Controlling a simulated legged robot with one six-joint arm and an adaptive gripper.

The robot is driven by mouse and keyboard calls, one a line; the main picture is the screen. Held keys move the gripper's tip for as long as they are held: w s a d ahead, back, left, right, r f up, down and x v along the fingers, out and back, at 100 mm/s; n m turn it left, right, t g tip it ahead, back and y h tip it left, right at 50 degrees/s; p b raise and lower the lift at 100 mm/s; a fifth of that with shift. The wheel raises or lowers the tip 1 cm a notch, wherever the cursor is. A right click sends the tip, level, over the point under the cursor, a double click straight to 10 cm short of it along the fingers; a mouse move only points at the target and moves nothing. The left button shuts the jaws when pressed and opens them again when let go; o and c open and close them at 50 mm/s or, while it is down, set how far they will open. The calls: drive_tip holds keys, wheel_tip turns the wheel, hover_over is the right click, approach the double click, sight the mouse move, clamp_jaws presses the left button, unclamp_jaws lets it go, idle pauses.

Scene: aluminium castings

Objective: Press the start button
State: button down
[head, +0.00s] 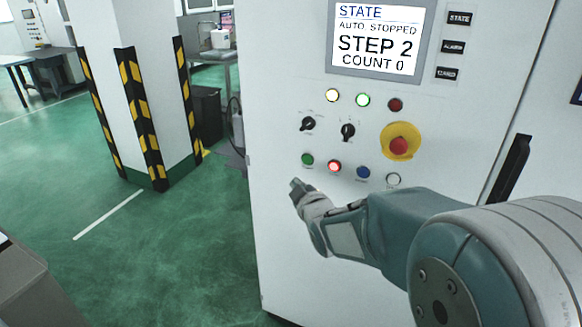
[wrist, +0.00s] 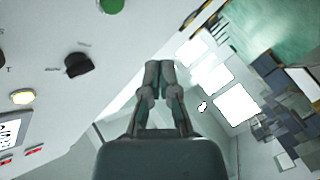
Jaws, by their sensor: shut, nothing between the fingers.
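The control panel (head: 290,250) has a row of buttons: a green button (head: 307,160) at the left, a lit red one (head: 334,166), a blue one (head: 363,172) and a white one (head: 393,179). Their labels are too small to read. My gripper (head: 297,187) is shut and empty, just below and slightly left of the green button in the head view. In the wrist view my closed fingertips (wrist: 158,68) are below and right of the green button (wrist: 112,5), which is cut by the top edge. I see no contact with the button.
The screen (head: 378,38) reads AUTO STOPPED, STEP 2, COUNT 0. Above the buttons are two black selector knobs (head: 308,123), a red emergency stop (head: 399,146) on yellow, and lamps. A striped pillar (head: 140,100) stands left; the green floor before it is clear.

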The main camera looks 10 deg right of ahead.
sight(307, 160)
drive_tip(key=shift+w+a+f+n+t+y, duration=0.1)
drive_tip(key=shift+a+n+t+y, duration=0.15)
drive_tip(key=shift+a, duration=0.25)
drive_tip(key=shift+w+a+f+n+t+y, duration=0.15)
drive_tip(key=shift+a+n+y, duration=0.15)
drive_tip(key=shift+a, duration=0.2)
drive_tip(key=shift+d, duration=0.1)
drive_tip(key=shift+w+d, duration=0.8)
drive_tip(key=shift+w, duration=0.35)
drive_tip(key=shift+w+d, duration=0.85)
drive_tip(key=shift+w, duration=0.35)
drive_tip(key=shift+w+d, duration=0.8)
drive_tip(key=shift+w, duration=0.35)
drive_tip(key=shift+w+d+r, duration=0.15)
drive_tip(key=shift+w+d, duration=0.15)
